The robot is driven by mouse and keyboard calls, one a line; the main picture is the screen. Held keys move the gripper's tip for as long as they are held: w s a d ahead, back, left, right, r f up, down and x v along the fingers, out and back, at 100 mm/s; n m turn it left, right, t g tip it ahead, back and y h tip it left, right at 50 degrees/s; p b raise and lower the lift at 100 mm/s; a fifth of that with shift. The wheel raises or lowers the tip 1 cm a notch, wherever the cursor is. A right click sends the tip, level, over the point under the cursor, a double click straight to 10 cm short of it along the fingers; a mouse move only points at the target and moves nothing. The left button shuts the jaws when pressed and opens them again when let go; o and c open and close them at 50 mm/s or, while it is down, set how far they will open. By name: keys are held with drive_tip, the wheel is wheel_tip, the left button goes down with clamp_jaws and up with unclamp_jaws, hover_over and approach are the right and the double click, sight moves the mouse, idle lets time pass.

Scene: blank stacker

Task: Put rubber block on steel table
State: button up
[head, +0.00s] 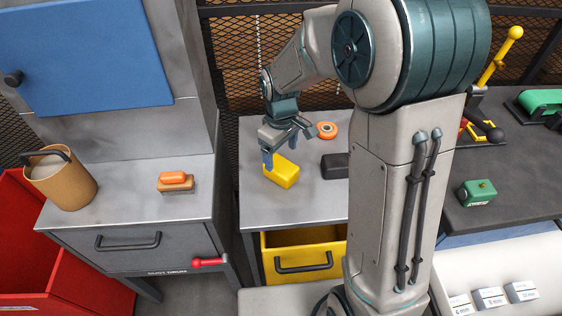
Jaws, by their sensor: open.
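A black block (335,166), which looks like the rubber block, lies on a grey metal-topped table (262,211) in the middle. My arm column hides its right part. A yellow block (283,172) lies just left of it on the same table. My gripper (286,148) is open above the back left of the yellow block, fingers spread. One finger reaches down by the yellow block's left end; I cannot tell whether it touches. Another grey metal-topped table (125,212) stands at the left. I cannot tell for sure which table is the steel one.
The left table carries a brown cylindrical container (62,182) and an orange-topped brush-like block (175,181). An orange disc (327,130) lies behind the black block. A red bin (25,230) stands far left. A dark bench (505,200) at right holds a green block (477,193).

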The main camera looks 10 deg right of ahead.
sight(282, 166)
wheel_tip(282, 166, up, 6)
drive_tip(key=s+d+r+m+t, duration=0.1)
drive_tip(key=s+d+m, duration=0.3)
drive_tip(key=s, duration=0.4)
drive_tip(key=s+d+r+m+t, duration=0.1)
drive_tip(key=s+d+r+m, duration=0.2)
drive_tip(key=s+d+m, duration=0.2)
drive_tip(key=shift+s+d+r+t, duration=0.3)
drive_tip(key=shift+s+t, duration=0.1)
drive_tip(key=shift+s, duration=1.45)
